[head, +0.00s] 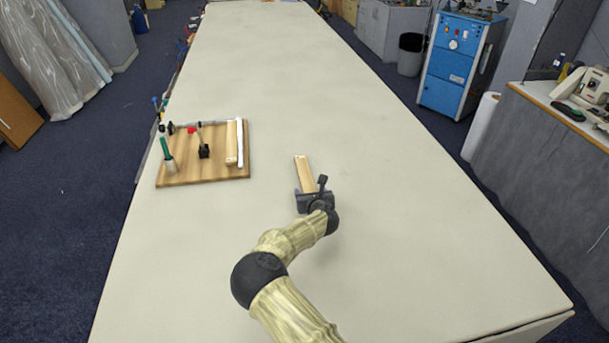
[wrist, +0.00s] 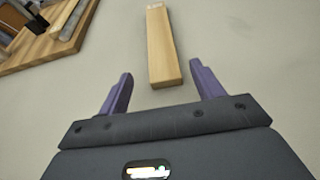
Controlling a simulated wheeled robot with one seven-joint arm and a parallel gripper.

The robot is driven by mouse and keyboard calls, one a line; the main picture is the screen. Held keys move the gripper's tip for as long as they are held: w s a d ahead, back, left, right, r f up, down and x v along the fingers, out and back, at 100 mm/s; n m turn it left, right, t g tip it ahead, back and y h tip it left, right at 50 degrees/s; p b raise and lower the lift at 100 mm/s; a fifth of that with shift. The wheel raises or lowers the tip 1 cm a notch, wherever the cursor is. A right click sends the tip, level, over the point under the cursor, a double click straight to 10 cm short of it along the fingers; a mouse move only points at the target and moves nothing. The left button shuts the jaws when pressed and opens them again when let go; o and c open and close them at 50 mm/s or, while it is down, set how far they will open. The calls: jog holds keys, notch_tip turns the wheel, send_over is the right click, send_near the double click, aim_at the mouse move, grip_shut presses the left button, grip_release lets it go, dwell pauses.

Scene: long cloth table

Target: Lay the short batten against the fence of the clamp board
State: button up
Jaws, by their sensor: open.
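The short batten (head: 304,170), a pale wooden bar, lies flat and loose on the table, right of the clamp board. In the wrist view the batten (wrist: 160,42) runs away from me, its near end at the gap between the fingertips. My gripper (head: 307,191) is open and empty at that near end, one finger on each side; I cannot tell how high it is. The clamp board (head: 208,173) lies on the left of the table; its corner also shows in the wrist view (wrist: 38,48). The fence (head: 240,145), a whitish strip, runs along its right side.
Another pale wooden strip (head: 231,140) lies on the board just left of the fence. A green-handled clamp (head: 167,152) and a black clamp (head: 203,148) stand on the board. The cloth table (head: 400,215) is bare between board and batten, beyond them and to the right.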

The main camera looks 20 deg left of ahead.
aim_at(309, 187)
jog(key=p+x, duration=0.1)
jog(key=x, duration=0.1)
jog(key=shift+w+f, duration=0.15)
jog(key=shift+w, duration=0.2)
jog(key=shift+x, duration=0.95)
jog(key=shift+f, duration=0.1)
jog(key=shift+c, duration=0.5)
jog(key=c, duration=1.1)
notch_tip(309, 187, up, 10)
jog(key=b, duration=0.1)
